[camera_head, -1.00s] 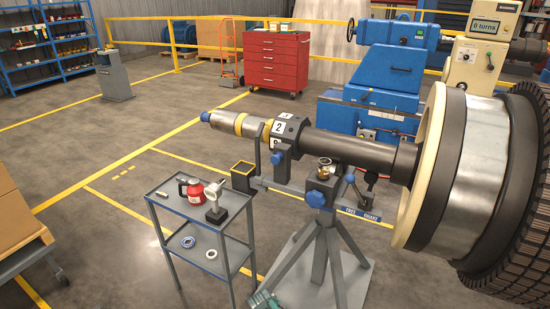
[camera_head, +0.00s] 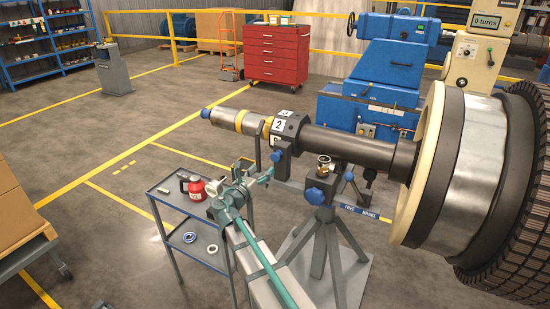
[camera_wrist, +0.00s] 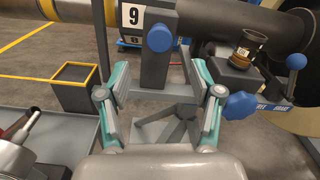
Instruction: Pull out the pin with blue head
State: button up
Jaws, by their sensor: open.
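A round blue head (camera_wrist: 160,38) sits on the grey upright bracket under the shaft, straight ahead between my fingers in the wrist view; it also shows in the head view (camera_head: 277,155). Any shank behind it is hidden. A faceted blue knob (camera_wrist: 240,105) is on the stand just right of my right finger, and shows in the head view (camera_head: 315,196). A blue ball-ended lever (camera_wrist: 296,61) stands further right. I cannot tell for sure which is the pin. My gripper (camera_wrist: 158,73) is open and empty, short of the bracket; in the head view (camera_head: 258,171) it is left of the stand.
A shaft (camera_head: 350,145) with a large rotor runs above the stand (camera_head: 322,235). A trolley (camera_head: 165,208) with a red can (camera_head: 194,187) stands left, close to my arm. A yellow-rimmed box (camera_wrist: 75,72) is left of the bracket.

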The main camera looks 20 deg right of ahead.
aim_at(274, 158)
jog(key=shift+n, duration=0.5)
jog(key=p+x, duration=0.2)
jog(key=x, duration=0.8)
jog(key=shift+w+d+p, duration=0.25)
jog(key=shift+w+p, duration=0.1)
jog(key=shift+p, duration=0.05)
jog(key=shift+s, duration=0.1)
grip_shut()
